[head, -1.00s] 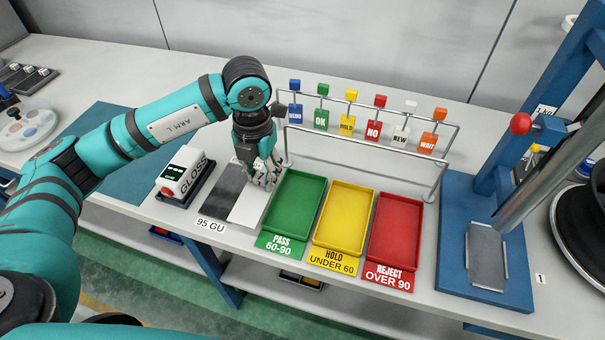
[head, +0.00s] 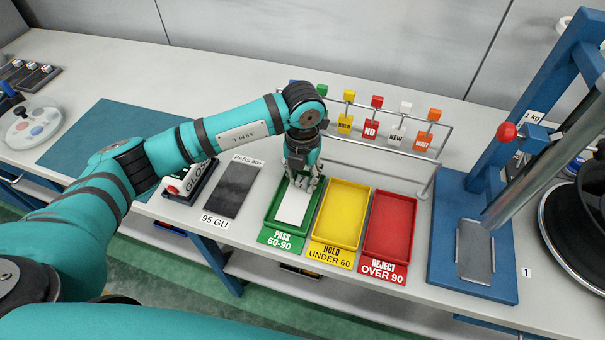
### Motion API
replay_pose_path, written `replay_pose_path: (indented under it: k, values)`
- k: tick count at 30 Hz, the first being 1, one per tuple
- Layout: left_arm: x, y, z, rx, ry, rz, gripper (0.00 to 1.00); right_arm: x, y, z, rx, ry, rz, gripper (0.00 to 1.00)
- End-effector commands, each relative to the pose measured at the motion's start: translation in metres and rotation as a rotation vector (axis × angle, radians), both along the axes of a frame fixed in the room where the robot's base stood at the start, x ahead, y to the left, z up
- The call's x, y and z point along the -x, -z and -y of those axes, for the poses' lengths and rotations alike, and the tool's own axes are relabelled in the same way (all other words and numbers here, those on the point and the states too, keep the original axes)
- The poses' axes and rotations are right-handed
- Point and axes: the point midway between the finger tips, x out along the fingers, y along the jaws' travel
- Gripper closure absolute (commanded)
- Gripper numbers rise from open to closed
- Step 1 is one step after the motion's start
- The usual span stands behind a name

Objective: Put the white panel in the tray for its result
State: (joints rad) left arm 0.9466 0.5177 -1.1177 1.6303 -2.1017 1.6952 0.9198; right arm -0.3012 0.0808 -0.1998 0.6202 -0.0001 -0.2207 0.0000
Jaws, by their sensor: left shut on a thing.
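The white panel (head: 293,207) is in the green tray (head: 271,222), or just above its floor; I cannot tell which. The tray's label reads PASS 60-90. My left gripper (head: 300,183) is shut on the panel's far end and hides that end. The yellow tray (head: 342,214), labelled HOLD UNDER 60, and the red tray (head: 390,223), labelled REJECT OVER 90, are empty. The gloss meter (head: 188,181) is partly hidden behind my left arm, and its reading does not show. My right gripper is not in view.
A rail with coloured tags (head: 397,135) stands behind the trays. A blue press stand (head: 470,250) is at the right. A teal mat (head: 95,140) lies at the left.

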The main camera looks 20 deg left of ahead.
Motion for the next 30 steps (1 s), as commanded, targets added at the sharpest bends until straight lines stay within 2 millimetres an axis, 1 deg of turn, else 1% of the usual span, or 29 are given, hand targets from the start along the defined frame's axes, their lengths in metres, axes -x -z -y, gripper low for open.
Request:
replay_pose_path:
  k: [4,5,9,17,20,21,23,26,30]
  values:
    - [0.000,0.004,0.000,0.000,0.000,0.000,1.00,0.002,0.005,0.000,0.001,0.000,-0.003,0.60]
    - [0.000,0.003,0.000,0.000,0.000,0.000,0.67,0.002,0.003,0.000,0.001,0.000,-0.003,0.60]
    - [0.000,0.002,0.000,0.000,0.000,-0.001,0.49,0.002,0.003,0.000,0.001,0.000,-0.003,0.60]
    - [0.000,0.002,0.000,0.000,0.000,-0.001,0.48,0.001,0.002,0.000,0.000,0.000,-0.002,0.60]
    - [0.000,-0.003,0.000,0.000,0.000,0.000,0.48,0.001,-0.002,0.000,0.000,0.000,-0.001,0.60]
    - [-0.001,-0.005,0.000,0.001,0.000,0.001,0.48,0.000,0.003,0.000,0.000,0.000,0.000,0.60]
    - [-0.001,-0.013,0.000,0.002,0.000,0.003,0.48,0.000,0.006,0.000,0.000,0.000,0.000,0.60]
    - [-0.001,-0.032,0.000,0.001,0.000,0.005,0.48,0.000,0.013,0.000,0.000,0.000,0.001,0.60]
    - [-0.001,-0.064,0.000,0.001,0.000,0.005,0.48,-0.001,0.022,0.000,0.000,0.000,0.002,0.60]
